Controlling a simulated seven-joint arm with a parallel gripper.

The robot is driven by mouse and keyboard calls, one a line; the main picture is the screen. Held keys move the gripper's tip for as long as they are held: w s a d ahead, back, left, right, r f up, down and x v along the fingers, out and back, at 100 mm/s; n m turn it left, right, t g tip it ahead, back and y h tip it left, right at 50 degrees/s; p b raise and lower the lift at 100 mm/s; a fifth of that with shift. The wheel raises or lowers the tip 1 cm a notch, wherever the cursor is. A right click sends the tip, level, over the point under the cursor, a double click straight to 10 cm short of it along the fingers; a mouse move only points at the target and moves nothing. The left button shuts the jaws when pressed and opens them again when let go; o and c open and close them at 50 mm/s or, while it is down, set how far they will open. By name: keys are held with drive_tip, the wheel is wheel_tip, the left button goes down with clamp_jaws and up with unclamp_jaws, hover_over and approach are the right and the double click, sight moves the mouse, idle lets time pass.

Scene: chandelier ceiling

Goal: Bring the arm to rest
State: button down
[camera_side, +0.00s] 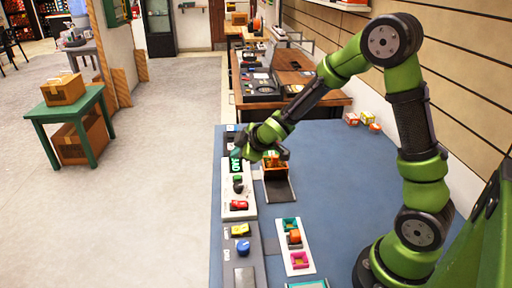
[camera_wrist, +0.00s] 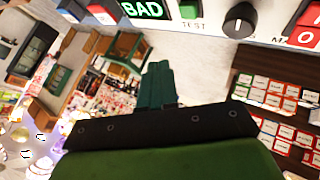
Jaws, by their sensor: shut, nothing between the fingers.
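My gripper (camera_side: 243,152) is at the end of my green arm, over the far end of the white control panel (camera_side: 228,207) on the blue table in the side view. In the wrist view the dark green fingers of my gripper (camera_wrist: 158,82) are together, with nothing between them. The side view does not show clearly whether the fingertips touch the panel.
An orange-brown open box (camera_side: 275,170) stands right of the panel, close to my gripper. Nearer are a grey panel with a blue knob (camera_side: 243,247) and a white tray with coloured sockets (camera_side: 294,262). Small boxes (camera_side: 352,119) sit at the back right. The table's middle right is clear.

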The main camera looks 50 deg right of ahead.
drive_tip(key=s+f+m, duration=0.1)
drive_tip(key=s+m+g, duration=0.1)
drive_tip(key=shift+s+d+f+m+g, duration=0.2)
drive_tip(key=shift+s+f+m+g, duration=0.1)
drive_tip(key=shift+s+f, duration=0.1)
drive_tip(key=s+a+r+m+y, duration=0.1)
drive_tip(key=s+a+r+m, duration=0.3)
drive_tip(key=s+r, duration=0.4)
drive_tip(key=s+a+r+m+y, duration=0.1)
drive_tip(key=s+a+r+m, duration=0.3)
drive_tip(key=s+r, duration=0.4)
drive_tip(key=s+m, duration=0.1)
drive_tip(key=s, duration=0.5)
drive_tip(key=shift+s+r+m, duration=0.2)
drive_tip(key=shift+r+m, duration=0.05)
drive_tip(key=shift+m, duration=0.15)
drive_tip(key=shift+a, duration=0.1)
idle(0.7)
